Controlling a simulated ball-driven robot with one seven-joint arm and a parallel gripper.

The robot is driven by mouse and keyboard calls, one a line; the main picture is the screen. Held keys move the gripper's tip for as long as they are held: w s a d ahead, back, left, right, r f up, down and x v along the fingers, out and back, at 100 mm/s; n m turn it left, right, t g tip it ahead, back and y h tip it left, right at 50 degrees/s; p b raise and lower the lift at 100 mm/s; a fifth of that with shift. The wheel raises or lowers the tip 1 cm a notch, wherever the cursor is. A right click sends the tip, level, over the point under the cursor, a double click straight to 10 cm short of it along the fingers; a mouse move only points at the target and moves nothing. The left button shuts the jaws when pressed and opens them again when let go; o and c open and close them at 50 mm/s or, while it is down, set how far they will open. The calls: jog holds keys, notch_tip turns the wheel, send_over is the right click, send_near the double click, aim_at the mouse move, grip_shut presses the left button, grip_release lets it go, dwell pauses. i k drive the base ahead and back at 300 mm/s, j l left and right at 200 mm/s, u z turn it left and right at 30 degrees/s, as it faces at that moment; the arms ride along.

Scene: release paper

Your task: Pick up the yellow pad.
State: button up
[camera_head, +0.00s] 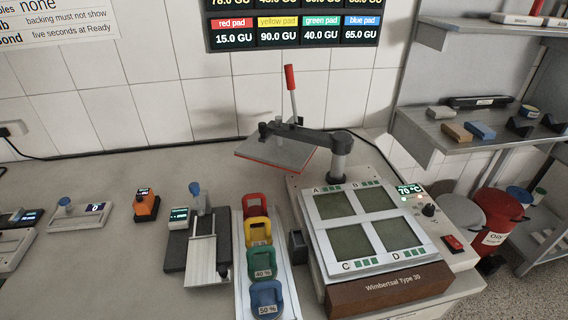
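The yellow pad (258,232) stands in a pale rack (243,290) on the bench, in a row of handled pads. The red pad (255,206) is just behind it, and the green pad (261,263) and blue pad (266,299) are in front. The yellow pad has an upright loop handle and a label at its front that is too small to read surely. My gripper is not in view, and nothing is seen touching the yellow pad.
A heat press (370,225) with four panels and a swung-aside plate (276,151) stands right of the rack. A slide device (203,250) is close on the left. An orange device (146,205) sits farther left. Bare bench (105,265) lies at front left.

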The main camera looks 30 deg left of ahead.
aim_at(257, 236)
jog(key=i+l, duration=0.2)
jog(key=l, duration=0.15)
jog(key=i+l+u, duration=0.1)
jog(key=u, duration=0.25)
jog(key=l+u, duration=0.2)
jog(key=u, duration=0.15)
jog(key=l+u, duration=0.2)
jog(key=u, duration=0.15)
jog(key=i+l, duration=0.05)
